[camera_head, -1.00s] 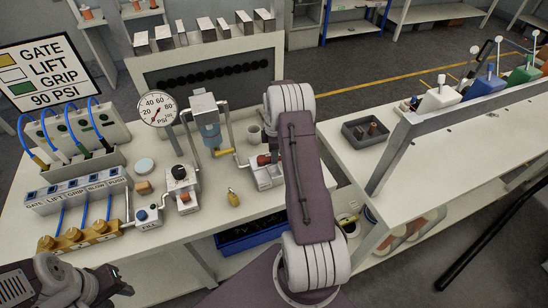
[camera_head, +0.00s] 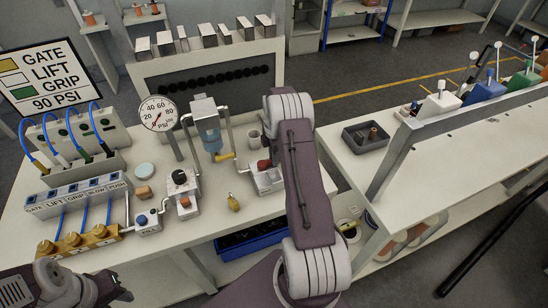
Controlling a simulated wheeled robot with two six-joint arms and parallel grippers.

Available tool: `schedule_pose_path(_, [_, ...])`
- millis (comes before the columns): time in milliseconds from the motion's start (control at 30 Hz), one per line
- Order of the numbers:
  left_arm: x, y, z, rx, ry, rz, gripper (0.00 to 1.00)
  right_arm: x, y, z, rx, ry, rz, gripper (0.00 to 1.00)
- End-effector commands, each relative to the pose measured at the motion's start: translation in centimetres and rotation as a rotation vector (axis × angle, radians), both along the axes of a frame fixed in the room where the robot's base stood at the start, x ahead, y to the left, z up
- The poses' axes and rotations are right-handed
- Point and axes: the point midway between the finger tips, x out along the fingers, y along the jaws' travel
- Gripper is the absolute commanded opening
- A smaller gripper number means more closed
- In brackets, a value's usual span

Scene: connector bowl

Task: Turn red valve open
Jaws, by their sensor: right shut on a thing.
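The red valve handle (camera_head: 264,164) sits on a small white block (camera_head: 266,180) near the right end of the left workbench, to the right of the yellow-handled pipe. My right arm comes up in front of it and covers its right side. My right gripper (camera_head: 276,164) is mostly hidden behind that arm, right at the red handle, and is shut on it. The handle's exact angle is hard to tell. My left gripper (camera_head: 112,290) is low at the left, in front of the bench and away from the valve; its jaws cannot be made out.
A round pressure gauge (camera_head: 158,114) and a blue filter bowl (camera_head: 210,134) stand behind the valves. A brass padlock (camera_head: 233,202) lies in front. A white cup (camera_head: 254,138) stands behind the red valve. A grey tray (camera_head: 367,136) lies on the right bench.

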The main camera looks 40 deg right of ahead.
Motion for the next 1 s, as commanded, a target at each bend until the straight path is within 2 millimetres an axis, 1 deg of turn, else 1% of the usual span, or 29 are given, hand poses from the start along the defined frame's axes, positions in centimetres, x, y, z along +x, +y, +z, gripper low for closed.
schedule_pose_path(33, [0.0,0.0,0.1,0.000,0.000,0.000,0.36,0.4,-0.3,0.5,-0.010,-0.014,0.003,0.00])
schedule_pose_path(100, [0.0,0.0,0.1,0.000,0.000,0.000,0.36,0.4,-0.3,0.5,-0.010,-0.014,0.003,0.00])
schedule_pose_path(133, [0.0,0.0,0.1,0.000,0.000,0.000,0.36,0.4,-0.3,0.5,-0.010,-0.014,0.003,0.24])
schedule_pose_path(167, [0.0,0.0,0.1,0.000,0.000,0.000,0.36,0.4,-0.3,0.5,-0.010,-0.014,0.003,0.33])
schedule_pose_path(200, [0.0,0.0,0.1,0.000,0.000,0.000,0.36,0.4,-0.3,0.4,-0.010,-0.013,0.003,0.38])
schedule_pose_path(467, [0.0,0.0,0.0,0.000,0.000,0.000,0.36,0.2,-0.1,0.2,-0.005,-0.006,0.002,0.38])
schedule_pose_path(567, [0.0,0.0,-0.3,0.000,0.000,0.000,0.36,0.2,-0.2,0.8,-0.005,-0.007,0.001,0.38])
schedule_pose_path(667, [0.0,0.0,-0.8,0.000,0.000,0.000,0.36,0.2,-0.2,2.7,-0.007,-0.010,0.001,0.38])
schedule_pose_path(800, [0.0,0.0,-1.4,0.000,0.000,0.000,0.36,0.2,-0.2,6.0,-0.009,-0.011,0.001,0.38])
schedule_pose_path(900, [0.0,0.0,-1.6,0.000,0.000,0.000,0.36,0.2,-0.2,7.8,-0.007,-0.010,0.002,0.38])
schedule_pose_path(1000, [0.0,0.0,-1.6,0.000,0.000,0.000,0.36,0.2,-0.2,8.9,-0.007,-0.009,0.002,0.38])
